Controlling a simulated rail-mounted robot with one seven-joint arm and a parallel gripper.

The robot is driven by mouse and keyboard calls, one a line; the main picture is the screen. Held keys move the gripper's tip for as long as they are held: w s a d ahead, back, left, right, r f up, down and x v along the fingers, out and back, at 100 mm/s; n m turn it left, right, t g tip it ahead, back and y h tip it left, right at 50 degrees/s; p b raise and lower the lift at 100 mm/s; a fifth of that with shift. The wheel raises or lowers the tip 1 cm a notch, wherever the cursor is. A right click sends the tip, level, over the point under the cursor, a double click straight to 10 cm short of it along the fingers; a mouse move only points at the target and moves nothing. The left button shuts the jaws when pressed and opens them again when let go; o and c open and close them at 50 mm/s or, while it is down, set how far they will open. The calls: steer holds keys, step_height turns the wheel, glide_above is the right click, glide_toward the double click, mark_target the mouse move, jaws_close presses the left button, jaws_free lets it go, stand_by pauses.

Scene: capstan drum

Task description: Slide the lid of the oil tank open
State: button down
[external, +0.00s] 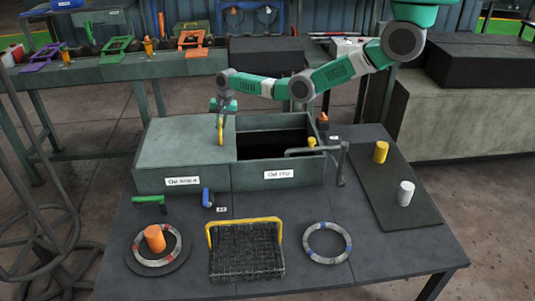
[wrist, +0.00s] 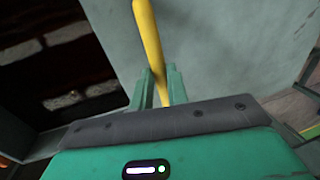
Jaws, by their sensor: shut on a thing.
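The oil tank (external: 297,186) is a grey-green box on the dark table, labelled at its front. Its flat lid (external: 182,140) lies over the left part, and the right part shows a dark opening (external: 275,140). The lid has a yellow bar handle (external: 220,130) near its right edge. My gripper (external: 221,110) is at this handle. In the wrist view, the two green fingers (wrist: 160,88) are closed around the yellow handle (wrist: 148,40), with the lid (wrist: 230,50) to the right and the dark opening (wrist: 60,60) to the left.
A grey pipe with a lever (external: 341,165) stands at the tank's right front. A black basket with a yellow handle (external: 245,252), a ring (external: 327,243) and an orange cylinder (external: 154,238) on a disc stand in front. Yellow (external: 381,152) and white (external: 405,193) cylinders stand right.

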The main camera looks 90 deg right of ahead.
steer(key=c, duration=1.4)
jaws_free()
steer(key=shift+o, duration=0.2)
step_height(320, 180, up, 8)
steer(key=s+p, duration=0.1)
steer(key=p, duration=0.3)
steer(key=shift+s+f, duration=0.15)
steer(key=shift+s, duration=0.15)
